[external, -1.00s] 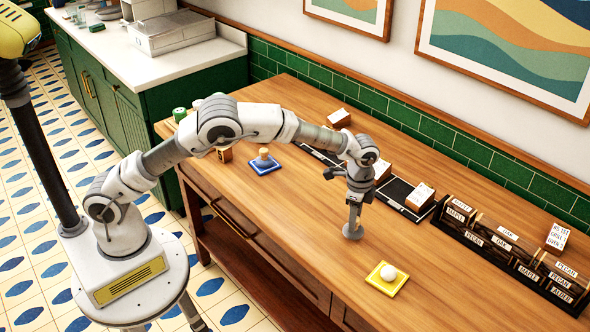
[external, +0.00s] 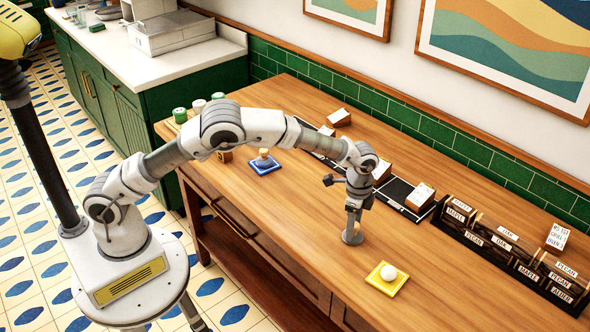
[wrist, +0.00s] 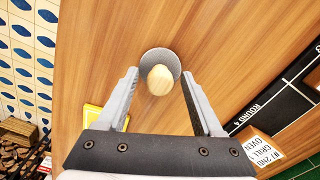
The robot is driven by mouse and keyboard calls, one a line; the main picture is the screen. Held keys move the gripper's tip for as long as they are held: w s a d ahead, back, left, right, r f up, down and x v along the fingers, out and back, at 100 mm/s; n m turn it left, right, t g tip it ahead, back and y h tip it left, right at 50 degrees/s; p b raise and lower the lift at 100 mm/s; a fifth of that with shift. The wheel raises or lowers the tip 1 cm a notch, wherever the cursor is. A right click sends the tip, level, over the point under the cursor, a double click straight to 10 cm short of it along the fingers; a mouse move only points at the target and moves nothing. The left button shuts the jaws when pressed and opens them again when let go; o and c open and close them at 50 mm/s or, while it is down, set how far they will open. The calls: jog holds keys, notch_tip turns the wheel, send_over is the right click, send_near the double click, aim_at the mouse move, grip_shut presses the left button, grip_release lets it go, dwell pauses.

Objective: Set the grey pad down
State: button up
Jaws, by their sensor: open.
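The grey pad (external: 351,239) is a round grey disc with a pale wooden knob. It lies flat on the wooden counter, to the left of the yellow pad. In the wrist view the disc (wrist: 160,56) shows behind its knob (wrist: 159,80). My gripper (external: 353,228) is low over the pad. In the wrist view my gripper (wrist: 159,77) is open, with one finger on each side of the knob and a gap on both sides. Part of the disc is hidden by the knob and, in the external view, by my fingers.
A yellow square pad (external: 375,276) with a white knob lies to the right, and a blue pad (external: 266,169) to the left. A black strip (external: 397,191) with card-topped blocks runs along the back. A dark rack (external: 480,243) of labelled blocks stands right. The counter's front middle is clear.

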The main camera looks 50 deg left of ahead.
notch_tip(320, 180, up, 12)
jog(key=shift+r+p, duration=0.15)
jog(key=shift+p, duration=0.25)
dwell(0.4)
